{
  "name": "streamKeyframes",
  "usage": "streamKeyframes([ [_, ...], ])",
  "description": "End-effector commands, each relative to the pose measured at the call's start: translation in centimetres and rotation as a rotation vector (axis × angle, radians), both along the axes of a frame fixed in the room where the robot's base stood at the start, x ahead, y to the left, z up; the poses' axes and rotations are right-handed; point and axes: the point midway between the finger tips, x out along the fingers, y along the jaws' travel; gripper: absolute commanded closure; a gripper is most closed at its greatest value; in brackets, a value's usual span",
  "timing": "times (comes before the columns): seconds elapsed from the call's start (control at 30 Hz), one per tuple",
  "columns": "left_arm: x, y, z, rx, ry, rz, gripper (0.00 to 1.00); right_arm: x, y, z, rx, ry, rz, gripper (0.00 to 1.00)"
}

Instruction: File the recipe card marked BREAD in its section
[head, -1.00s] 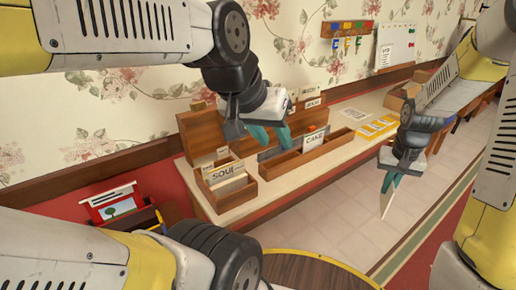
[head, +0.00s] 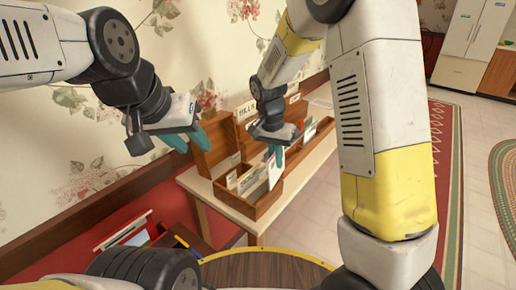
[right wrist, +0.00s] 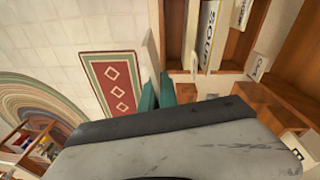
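My right gripper (head: 277,153) is above the right end of the front wooden recipe box (head: 268,204), its teal fingers pointing down and close together. A white card (head: 274,173) hangs from these fingers, overlapping the box; I cannot tell how deep it sits, and its writing is not readable. The box holds cream section dividers (head: 247,180); in the right wrist view one divider reads SOUP (right wrist: 208,28). My left gripper (head: 188,138) is open and empty, left of the box near the wall.
A second wooden box (head: 318,133) with cards stands behind on the narrow table (head: 226,206). The front box's raised lid (head: 213,143) stands at its back left. A round table (head: 262,270) lies close in front.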

Motion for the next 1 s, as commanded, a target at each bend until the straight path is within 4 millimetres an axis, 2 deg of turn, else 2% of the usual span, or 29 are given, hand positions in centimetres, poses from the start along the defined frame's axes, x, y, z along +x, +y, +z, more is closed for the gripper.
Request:
streamKeyframes([
  [0.03, 0.0, 0.0, 0.0, 0.0, 0.0, 0.0, 0.64, 0.0, 1.5, 0.4, -0.01, 0.003, -0.045, 1.0],
  [0.1, 0.0, 0.0, 0.0, 0.0, 0.0, 0.0, 0.64, -0.2, 2.9, 0.8, -0.02, 0.009, -0.109, 1.0],
  [0.23, 0.0, 0.0, 0.0, 0.0, 0.0, 0.0, 0.64, -0.6, 4.3, 1.2, -0.031, 0.017, -0.179, 1.0],
  [0.47, 0.0, 0.0, 0.0, 0.0, 0.0, 0.0, 0.64, -0.7, 4.5, 0.4, -0.033, 0.021, -0.192, 1.0],
  [0.8, 0.0, 0.0, 0.0, 0.0, 0.0, 0.0, 0.64, -0.6, 4.4, -2.0, -0.031, 0.02, -0.192, 1.0],
  [1.0, 0.0, 0.0, 0.0, 0.0, 0.0, 0.0, 0.64, -0.6, 4.4, -2.4, -0.031, 0.02, -0.192, 1.0],
])
